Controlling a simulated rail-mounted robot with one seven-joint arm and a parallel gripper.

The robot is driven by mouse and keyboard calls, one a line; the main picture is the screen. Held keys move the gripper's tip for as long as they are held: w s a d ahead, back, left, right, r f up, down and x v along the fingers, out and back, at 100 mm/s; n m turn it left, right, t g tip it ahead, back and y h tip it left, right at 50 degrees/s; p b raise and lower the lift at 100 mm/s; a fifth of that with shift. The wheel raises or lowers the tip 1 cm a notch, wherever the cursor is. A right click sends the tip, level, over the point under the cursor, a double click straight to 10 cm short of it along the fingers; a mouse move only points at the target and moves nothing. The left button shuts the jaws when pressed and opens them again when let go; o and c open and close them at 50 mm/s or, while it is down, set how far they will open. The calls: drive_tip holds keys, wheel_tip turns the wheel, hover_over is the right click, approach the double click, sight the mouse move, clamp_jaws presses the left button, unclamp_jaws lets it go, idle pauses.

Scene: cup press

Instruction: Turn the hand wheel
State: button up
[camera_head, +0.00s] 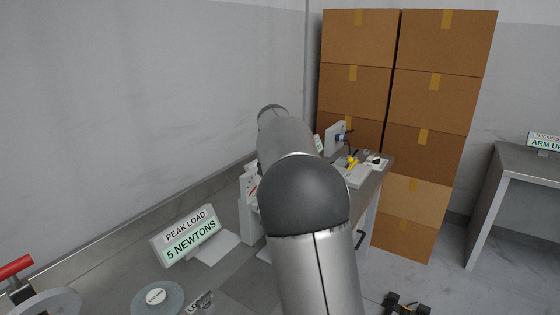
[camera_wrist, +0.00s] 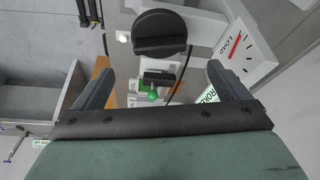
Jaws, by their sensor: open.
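In the wrist view a black round knob with a raised bar across it, which looks like the hand wheel (camera_wrist: 160,34), sits on a light grey body at the top middle. My gripper (camera_wrist: 160,70) is open, with its two dark fingers spread wide left and right below the wheel. Nothing is between the fingertips, and the wheel looks apart from them. A white dial marked LOAD (camera_wrist: 247,50) with a red pointer is right of the wheel. In the head view my arm hides the gripper and the wheel.
The workbench (camera_head: 118,268) carries a PEAK LOAD 5 NEWTONS sign (camera_head: 188,238), a round grey disc (camera_head: 157,299) and a red handle (camera_head: 15,267). Brown boxes (camera_head: 420,95) are stacked behind. A second table (camera_head: 520,165) stands right. A green ball (camera_wrist: 153,96) shows between the fingers' bases.

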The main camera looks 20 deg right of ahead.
drive_tip(key=v, duration=0.9)
drive_tip(key=shift+r, duration=0.35)
drive_tip(key=shift+s+a, duration=0.1)
drive_tip(key=s+a+f+n+g+y, duration=0.1)
drive_tip(key=s+a+f+n, duration=0.2)
drive_tip(key=s+f, duration=0.4)
drive_tip(key=s+a+f+n+g+y, duration=0.1)
drive_tip(key=s+a+f, duration=0.5)
drive_tip(key=s, duration=1)
drive_tip(key=s+a+f+n+y, duration=0.1)
drive_tip(key=s+a+f+n, duration=0.3)
drive_tip(key=s+f, duration=0.5)
drive_tip(key=s+a, duration=0.1)
drive_tip(key=s, duration=0.2)
drive_tip(key=shift+a+n+g, duration=0.2)
drive_tip(key=shift+n+g, duration=0.1)
drive_tip(key=shift+g, duration=0.1)
drive_tip(key=shift+s+f, duration=0.1)
